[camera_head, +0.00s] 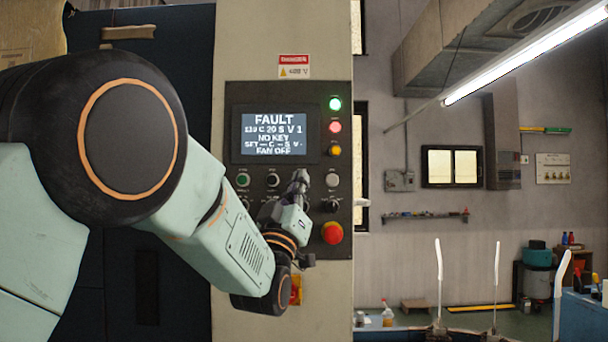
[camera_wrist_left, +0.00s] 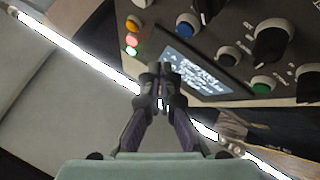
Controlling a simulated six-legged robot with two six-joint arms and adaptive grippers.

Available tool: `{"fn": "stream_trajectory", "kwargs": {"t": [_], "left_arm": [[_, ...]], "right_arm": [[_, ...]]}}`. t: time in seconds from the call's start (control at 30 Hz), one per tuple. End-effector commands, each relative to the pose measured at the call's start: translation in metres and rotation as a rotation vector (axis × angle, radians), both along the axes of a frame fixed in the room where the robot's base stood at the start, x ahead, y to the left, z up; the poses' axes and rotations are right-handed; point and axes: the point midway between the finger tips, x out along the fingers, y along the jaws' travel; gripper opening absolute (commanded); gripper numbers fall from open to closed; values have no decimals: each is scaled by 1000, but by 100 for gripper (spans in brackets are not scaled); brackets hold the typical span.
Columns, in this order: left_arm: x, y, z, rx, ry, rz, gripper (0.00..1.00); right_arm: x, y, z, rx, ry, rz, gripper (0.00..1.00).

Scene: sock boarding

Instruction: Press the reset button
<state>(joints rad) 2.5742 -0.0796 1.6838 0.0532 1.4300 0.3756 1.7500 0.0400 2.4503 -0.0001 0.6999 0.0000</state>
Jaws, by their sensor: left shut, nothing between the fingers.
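The control panel (camera_head: 236,164) on the machine shows a row of buttons below its screen. A green button (camera_head: 242,180), a dark button (camera_head: 272,180) and a pale button (camera_head: 332,180) show there. In the left wrist view a blue button (camera_wrist_left: 188,25) sits between the dark button (camera_wrist_left: 229,56) and the pale one (camera_wrist_left: 143,2). The head view hides it behind my left gripper (camera_head: 301,177). Labels are too small to read, so I cannot tell which is reset. My left gripper is shut and empty, its fingertips (camera_wrist_left: 161,70) in front of the panel. My right gripper is not in view.
The screen (camera_head: 273,134) reads FAULT. Green (camera_head: 335,104), red (camera_head: 334,127) and orange (camera_head: 335,150) lamps stand right of it. A red mushroom button (camera_head: 332,233) and black knobs sit below the button row. A workshop with a blue cabinet (camera_head: 580,318) lies to the right.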

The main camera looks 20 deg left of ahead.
Motion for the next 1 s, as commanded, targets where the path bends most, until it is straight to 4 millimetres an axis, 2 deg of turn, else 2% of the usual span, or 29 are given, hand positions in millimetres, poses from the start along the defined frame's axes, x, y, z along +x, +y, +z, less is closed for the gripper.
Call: {"fn": "stream_trajectory", "kwargs": {"t": [0.1, 0.33, 1.0], "left_arm": [[13, 3, 0, 0, 1, -1, 0], [26, 7, -1, 0, 1, 0, 0], [28, 7, 0, 0, 1, 0, 0]], "right_arm": [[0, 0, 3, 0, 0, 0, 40], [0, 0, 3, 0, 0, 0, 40], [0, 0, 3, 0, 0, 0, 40]]}}
